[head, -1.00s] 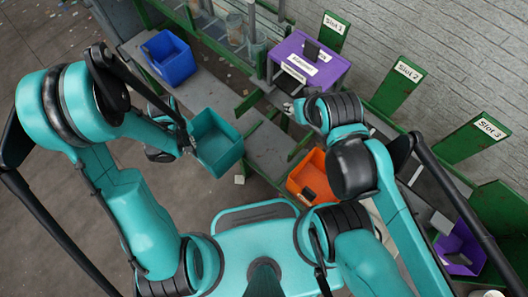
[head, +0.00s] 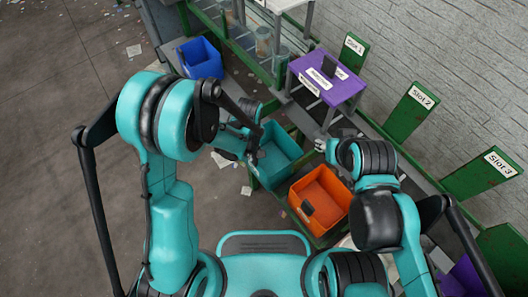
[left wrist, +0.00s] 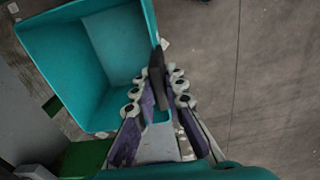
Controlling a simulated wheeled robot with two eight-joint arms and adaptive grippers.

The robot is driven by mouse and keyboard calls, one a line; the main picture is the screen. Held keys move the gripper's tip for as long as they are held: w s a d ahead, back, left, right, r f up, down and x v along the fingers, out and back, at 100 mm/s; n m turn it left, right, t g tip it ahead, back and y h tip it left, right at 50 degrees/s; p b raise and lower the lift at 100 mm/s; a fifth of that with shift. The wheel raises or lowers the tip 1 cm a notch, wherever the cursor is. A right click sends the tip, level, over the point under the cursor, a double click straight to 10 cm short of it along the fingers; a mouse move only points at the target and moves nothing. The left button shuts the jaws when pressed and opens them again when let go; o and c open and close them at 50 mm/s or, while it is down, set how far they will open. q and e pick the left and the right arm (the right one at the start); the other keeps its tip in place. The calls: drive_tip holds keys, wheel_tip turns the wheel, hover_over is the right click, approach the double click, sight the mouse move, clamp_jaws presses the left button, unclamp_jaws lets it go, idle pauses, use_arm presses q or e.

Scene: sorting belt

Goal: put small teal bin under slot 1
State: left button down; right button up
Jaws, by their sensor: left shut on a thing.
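The small teal bin (head: 280,150) is open at the top and looks empty. In the head view it is at the grey ledge, just left of the orange bin; I cannot tell whether it rests there. My left gripper (head: 256,152) is shut on its rim. In the left wrist view the teal bin (left wrist: 75,60) fills the upper left, and the left gripper (left wrist: 158,65) pinches its wall.
An orange bin (head: 334,190) with a dark item sits right of the teal bin. A blue bin (head: 201,62) stands at the upper left. Floor at left is open.

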use_arm(q)
drive_tip(key=w+d+f+b, duration=0.1)
drive_tip(key=d, duration=0.1)
drive_tip(key=w+d+f+b, duration=0.1)
drive_tip(key=f, duration=0.1)
drive_tip(key=shift+w+d+f+b, duration=0.25)
drive_tip(key=shift+w+d+b, duration=0.05)
drive_tip(key=shift+w+d, duration=0.1)
drive_tip(key=shift+f, duration=0.1)
drive_tip(key=c, duration=1.6)
unclamp_jaws()
